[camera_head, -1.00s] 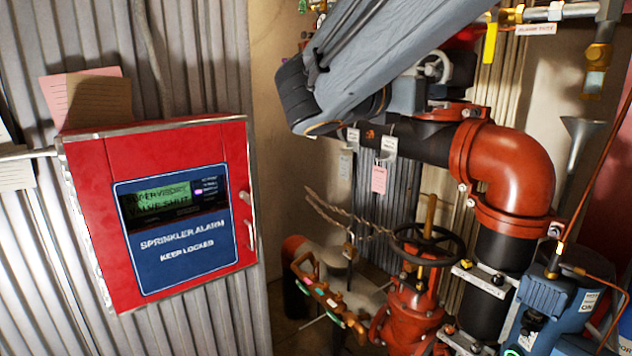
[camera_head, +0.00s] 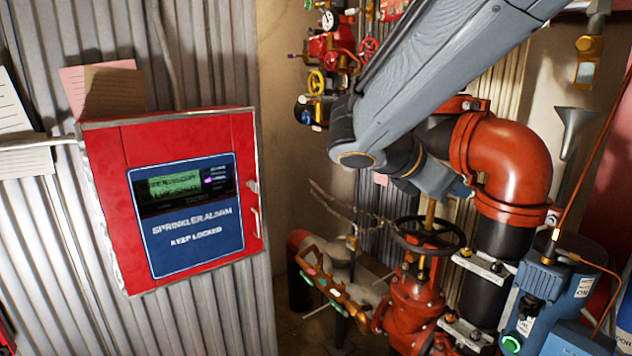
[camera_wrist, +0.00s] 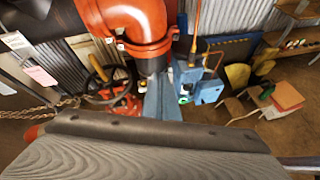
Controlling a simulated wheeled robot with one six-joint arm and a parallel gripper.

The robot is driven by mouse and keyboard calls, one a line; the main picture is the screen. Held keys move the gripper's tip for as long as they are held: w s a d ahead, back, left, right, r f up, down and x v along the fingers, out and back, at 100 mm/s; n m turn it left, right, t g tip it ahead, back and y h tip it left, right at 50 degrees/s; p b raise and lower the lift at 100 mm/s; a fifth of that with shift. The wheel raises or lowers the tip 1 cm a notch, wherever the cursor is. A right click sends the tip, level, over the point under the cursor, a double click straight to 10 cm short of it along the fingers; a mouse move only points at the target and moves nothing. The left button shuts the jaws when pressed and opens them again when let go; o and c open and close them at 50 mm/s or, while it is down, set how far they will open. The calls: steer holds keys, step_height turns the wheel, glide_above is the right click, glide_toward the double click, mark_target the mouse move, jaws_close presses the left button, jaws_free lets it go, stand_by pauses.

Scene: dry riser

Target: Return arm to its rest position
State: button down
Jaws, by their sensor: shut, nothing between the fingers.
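My gripper (camera_wrist: 161,92) shows in the wrist view as two blue-grey fingers close together, with nothing between them. They stand up beyond the grey cover of my wrist. In the head view my arm comes down from the top right, bends in front of the pipework and points back to the right. Its end is near the red pipe elbow (camera_head: 503,158) and above the black handwheel (camera_head: 432,236). I cannot tell whether it touches either one. The red elbow also shows at the top of the wrist view (camera_wrist: 130,22).
A red sprinkler alarm box (camera_head: 110,205) hangs on the corrugated wall at left. A blue pump unit (camera_head: 548,290) stands at lower right. Small valves and gauges (camera_head: 325,60) are on the back wall. A stool with a red-orange top (camera_wrist: 287,94) stands on open floor.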

steer(key=s+a+f+m+g+y+b, duration=0.1)
steer(key=s+a+f+m+y, duration=0.1)
steer(key=f+m, duration=0.5)
steer(key=s+a+f+m+g+y+b, duration=0.1)
steer(key=s+f+m+g+y, duration=0.1)
steer(key=s+f+m+y, duration=0.2)
steer(key=s+a+f+m+g+y+b, duration=0.1)
steer(key=f+m+y, duration=0.4)
steer(key=f, duration=1.2)
steer(key=s+a+m, duration=0.1)
steer(key=s+m, duration=0.1)
steer(key=m, duration=0.2)
steer(key=shift+s+a+f+m+b, duration=0.3)
steer(key=shift+s+f+m, duration=0.1)
